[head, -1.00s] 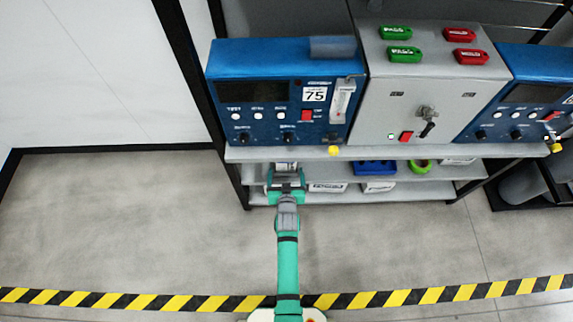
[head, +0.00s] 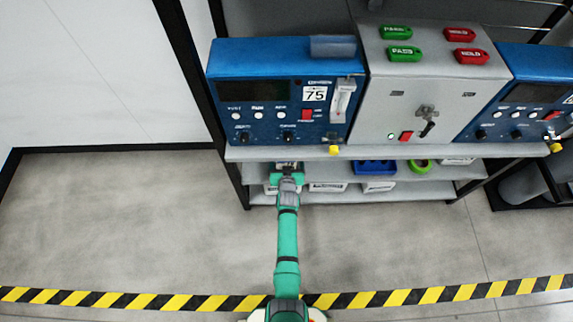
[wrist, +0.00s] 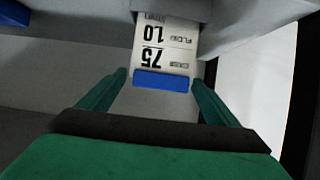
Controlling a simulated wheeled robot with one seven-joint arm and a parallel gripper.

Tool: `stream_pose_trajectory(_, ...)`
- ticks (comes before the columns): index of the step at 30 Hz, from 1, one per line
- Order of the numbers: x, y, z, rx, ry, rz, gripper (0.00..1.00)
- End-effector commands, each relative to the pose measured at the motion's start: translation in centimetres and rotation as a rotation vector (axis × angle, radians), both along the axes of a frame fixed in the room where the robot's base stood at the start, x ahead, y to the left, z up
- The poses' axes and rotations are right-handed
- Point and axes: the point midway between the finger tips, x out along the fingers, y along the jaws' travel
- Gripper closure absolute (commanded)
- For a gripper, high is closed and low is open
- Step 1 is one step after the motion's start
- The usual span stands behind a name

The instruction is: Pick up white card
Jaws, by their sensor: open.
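The white card (wrist: 165,45) shows in the wrist view, upside down, with "75" and "1.0" printed on it and a blue strip (wrist: 161,81) along its near edge. Its far end is hidden under a grey part. My gripper (wrist: 160,85) is open, with one green finger on each side of the card's near end. I cannot tell whether the fingers touch it. In the head view my gripper (head: 287,174) is at the shelf below the left blue analyser (head: 285,95), and it hides most of the card there.
A grey cabinet (head: 420,85) with green and red tags stands right of the left analyser. On the lower shelf are a blue holder (head: 375,167), a green ring (head: 419,166) and white boxes. The shelf edge (head: 240,154) overhangs my gripper.

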Motion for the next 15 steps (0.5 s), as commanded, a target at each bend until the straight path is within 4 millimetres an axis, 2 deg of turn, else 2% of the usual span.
stream_pose_trajectory(9, 0.37, 0.07, -0.18, 0.000, 0.000, 0.001, 0.16)
stream_pose_trajectory(10, 0.36, 0.05, -0.17, 0.000, 0.000, 0.001, 0.20)
stream_pose_trajectory(14, 0.35, -0.04, -0.17, 0.000, 0.000, -0.001, 0.51)
stream_pose_trajectory(15, 0.35, -0.04, -0.17, 0.000, 0.000, -0.001, 0.51)
